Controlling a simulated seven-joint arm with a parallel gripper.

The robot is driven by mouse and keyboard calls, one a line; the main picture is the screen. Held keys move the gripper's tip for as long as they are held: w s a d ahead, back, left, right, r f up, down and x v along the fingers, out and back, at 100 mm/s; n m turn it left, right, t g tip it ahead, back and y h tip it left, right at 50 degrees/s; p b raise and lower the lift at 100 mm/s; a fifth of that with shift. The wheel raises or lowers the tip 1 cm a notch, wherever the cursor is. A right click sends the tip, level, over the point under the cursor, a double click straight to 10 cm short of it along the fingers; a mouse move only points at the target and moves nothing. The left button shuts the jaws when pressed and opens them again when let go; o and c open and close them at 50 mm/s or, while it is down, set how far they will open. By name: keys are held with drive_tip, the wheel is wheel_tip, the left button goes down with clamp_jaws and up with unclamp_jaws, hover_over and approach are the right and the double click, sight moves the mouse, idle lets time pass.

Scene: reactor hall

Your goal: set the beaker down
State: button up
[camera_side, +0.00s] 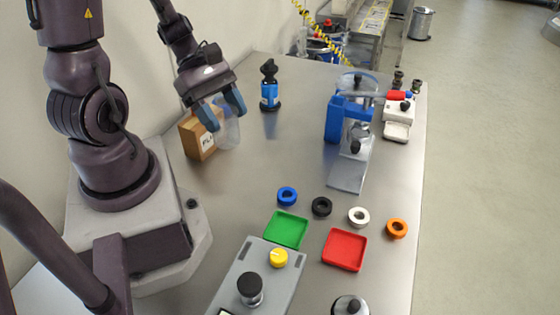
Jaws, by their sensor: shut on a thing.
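The beaker (229,133) is a clear, see-through vessel at the left of the metal table. My gripper (226,108) is shut on the beaker from above, with its blue fingers around the upper part. The beaker looks about upright. It is right beside a brown cardboard box (198,138), and in this view it overlaps the box's right side. I cannot tell whether the beaker's bottom touches the table (270,155).
A stand with a blue block (337,120) is to the right. Several coloured rings, a green tray (287,230), a red tray (345,250) and a control box (285,285) lie in front. The table's middle is clear.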

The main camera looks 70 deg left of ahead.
drive_tip(key=shift+f, duration=0.5)
drive_tip(key=shift+w+a+f, duration=0.75)
drive_tip(key=shift+w+f, duration=1.45)
drive_tip(key=shift+w+a+f, duration=0.75)
drive_tip(key=shift+w+f, duration=1.45)
drive_tip(key=shift+w+a+f, duration=0.75)
drive_tip(key=shift+w+f, duration=1.45)
drive_tip(key=o, duration=0.9)
drive_tip(key=shift+f, duration=0.1)
